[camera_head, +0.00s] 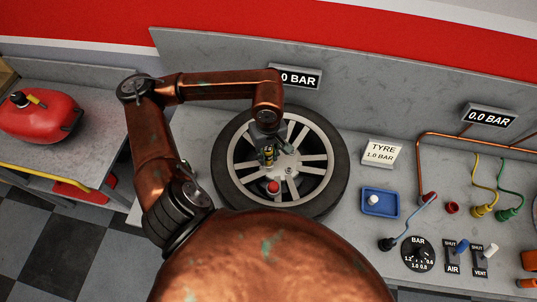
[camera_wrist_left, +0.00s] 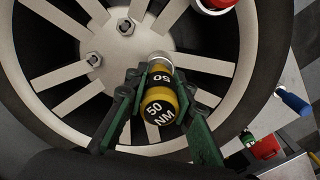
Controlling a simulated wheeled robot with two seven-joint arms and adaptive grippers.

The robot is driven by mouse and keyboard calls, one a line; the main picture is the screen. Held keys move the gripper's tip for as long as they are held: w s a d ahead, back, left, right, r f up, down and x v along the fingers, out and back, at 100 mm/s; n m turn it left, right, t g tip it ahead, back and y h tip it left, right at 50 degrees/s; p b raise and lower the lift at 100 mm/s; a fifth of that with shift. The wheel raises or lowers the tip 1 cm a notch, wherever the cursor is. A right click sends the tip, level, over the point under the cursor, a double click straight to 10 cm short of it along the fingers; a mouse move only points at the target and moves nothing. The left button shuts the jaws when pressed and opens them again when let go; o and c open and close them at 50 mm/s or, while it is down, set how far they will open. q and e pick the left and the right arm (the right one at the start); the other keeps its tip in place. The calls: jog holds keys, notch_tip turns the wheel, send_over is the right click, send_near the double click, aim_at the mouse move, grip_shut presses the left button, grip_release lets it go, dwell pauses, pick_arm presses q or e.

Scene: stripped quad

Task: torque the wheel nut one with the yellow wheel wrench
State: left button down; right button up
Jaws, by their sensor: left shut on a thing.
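The wheel, with its dark tyre (camera_head: 335,188) and silver spokes, lies flat on the grey bench. My left gripper (camera_head: 266,142) is above the wheel, left of its middle, shut on the yellow wheel wrench (camera_head: 267,157). In the left wrist view, the green-sided fingers (camera_wrist_left: 158,108) clasp the wrench's yellow body (camera_wrist_left: 160,106), marked 50 NM. Its silver socket end (camera_wrist_left: 160,61) points toward the wheel hub; whether it sits on a nut is hidden. Two silver wheel nuts show beside it, one upper (camera_wrist_left: 126,26) and one left (camera_wrist_left: 94,59). My right gripper is out of view.
A red-topped piece (camera_head: 273,187) is at the wheel's near side. A blue tray (camera_head: 380,202), a TYRE 1.0 BAR sign (camera_head: 383,153), and a gauge (camera_head: 418,253) with switches lie to the right. A red can (camera_head: 40,115) stands on the left bench.

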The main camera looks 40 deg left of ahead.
pick_arm(q)
jog(key=shift+f+m+b, duration=0.25)
jog(key=shift+m+b, duration=0.05)
jog(key=shift+b, duration=0.1)
jog(key=shift+m+b, duration=0.7)
jog(key=shift+r, duration=0.1)
jog(key=shift+m+b, duration=0.7)
jog(key=shift+m, duration=0.1)
jog(key=shift+m+b, duration=0.3)
jog(key=shift+m, duration=0.1)
